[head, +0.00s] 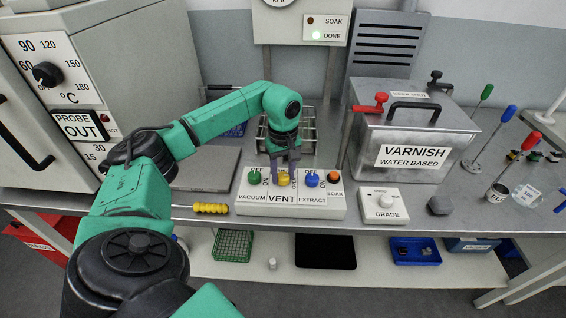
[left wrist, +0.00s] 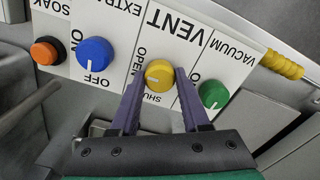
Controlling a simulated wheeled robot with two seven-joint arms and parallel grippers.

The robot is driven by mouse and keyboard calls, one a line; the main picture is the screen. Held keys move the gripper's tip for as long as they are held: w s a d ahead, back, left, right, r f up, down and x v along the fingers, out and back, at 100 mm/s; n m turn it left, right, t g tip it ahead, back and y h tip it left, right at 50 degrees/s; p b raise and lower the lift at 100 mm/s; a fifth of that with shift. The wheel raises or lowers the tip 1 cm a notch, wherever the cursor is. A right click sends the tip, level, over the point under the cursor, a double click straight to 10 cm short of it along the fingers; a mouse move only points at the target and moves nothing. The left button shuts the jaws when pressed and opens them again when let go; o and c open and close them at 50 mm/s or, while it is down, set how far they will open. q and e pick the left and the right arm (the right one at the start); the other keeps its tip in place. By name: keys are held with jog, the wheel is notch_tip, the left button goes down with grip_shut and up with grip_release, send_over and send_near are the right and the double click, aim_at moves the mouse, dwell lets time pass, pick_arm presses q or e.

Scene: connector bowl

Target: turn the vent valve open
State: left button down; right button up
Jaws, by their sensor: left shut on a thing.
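The vent valve is a yellow round knob (head: 284,180) on the white panel above the word VENT. It also shows in the left wrist view (left wrist: 159,74), upside down, with OPEN and SHUT printed beside it. Its white mark points to the left in that view; I cannot tell exactly how it lines up with the words. My left gripper (head: 283,170) comes down from above, its two purple fingers shut on the knob, one on each side (left wrist: 160,84). My right gripper is not in view.
On the same panel, a green vacuum knob (head: 254,177) sits close on the left, and a blue extract knob (head: 312,179) and an orange soak button (head: 334,176) on the right. A grade box (head: 381,205) and varnish tank (head: 414,135) stand to the right. A yellow handle (head: 211,208) lies left.

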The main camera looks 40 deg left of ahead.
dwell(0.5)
pick_arm(q)
jog(key=shift+c, duration=1.9)
grip_release()
notch_tip(320, 180, up, 10)
notch_tip(320, 180, up, 5)
jog(key=p, duration=0.2)
send_over(284, 175)
jog(key=shift+s+f, duration=0.15)
jog(key=shift+b, duration=0.3)
